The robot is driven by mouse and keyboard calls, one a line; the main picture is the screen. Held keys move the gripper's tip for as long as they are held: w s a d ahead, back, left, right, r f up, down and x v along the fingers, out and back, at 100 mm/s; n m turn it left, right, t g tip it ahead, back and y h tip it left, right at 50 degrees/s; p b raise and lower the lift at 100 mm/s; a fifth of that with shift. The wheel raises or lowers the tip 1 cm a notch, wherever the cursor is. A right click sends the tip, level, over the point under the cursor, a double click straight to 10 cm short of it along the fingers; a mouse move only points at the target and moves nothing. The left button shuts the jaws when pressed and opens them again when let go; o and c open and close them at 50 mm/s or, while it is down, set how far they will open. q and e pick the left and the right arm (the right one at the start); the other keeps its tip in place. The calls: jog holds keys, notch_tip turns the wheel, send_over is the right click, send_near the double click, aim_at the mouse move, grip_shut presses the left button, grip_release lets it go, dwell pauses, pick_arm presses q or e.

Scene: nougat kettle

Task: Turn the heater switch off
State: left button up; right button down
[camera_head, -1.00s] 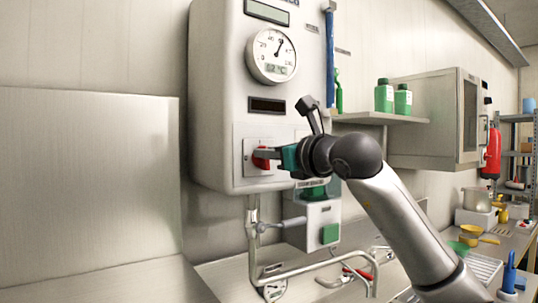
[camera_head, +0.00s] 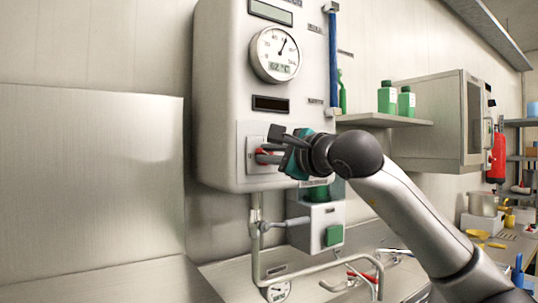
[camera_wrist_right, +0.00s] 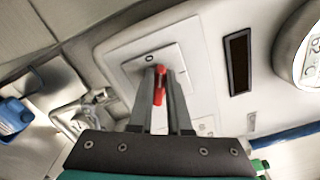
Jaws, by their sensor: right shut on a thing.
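The heater switch (camera_head: 262,156) is a red rotary handle on a pale square plate, low on the front of the white wall-mounted heater (camera_head: 215,100). The handle also shows in the right wrist view (camera_wrist_right: 160,84), below a small "0" mark on the plate. My right gripper (camera_head: 266,154) reaches in from the right and is shut on the red handle, one finger on each side of it. It also shows in the right wrist view (camera_wrist_right: 160,92). The fingers hide part of the handle in the head view. My left gripper is not in view.
The heater has a round dial (camera_head: 275,54) and a dark display (camera_head: 270,104). A bent metal tap pipe (camera_head: 320,264) runs below it. Green bottles (camera_head: 388,98) stand on a shelf (camera_head: 385,120) at right, beside a metal cabinet (camera_head: 435,115).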

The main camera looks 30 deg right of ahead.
jog(key=n, duration=0.5)
jog(key=shift+a+f, duration=0.1)
jog(key=shift+f, duration=0.2)
jog(key=shift+n, duration=0.3)
jog(key=c, duration=0.9)
grip_release()
jog(key=shift+o, duration=0.2)
jog(key=shift+s, duration=0.1)
jog(key=s+d+b, duration=0.2)
jog(key=s+b, duration=0.2)
jog(key=s, duration=1.1)
jog(key=shift+b, duration=0.4)
jog(key=shift+d, duration=0.1)
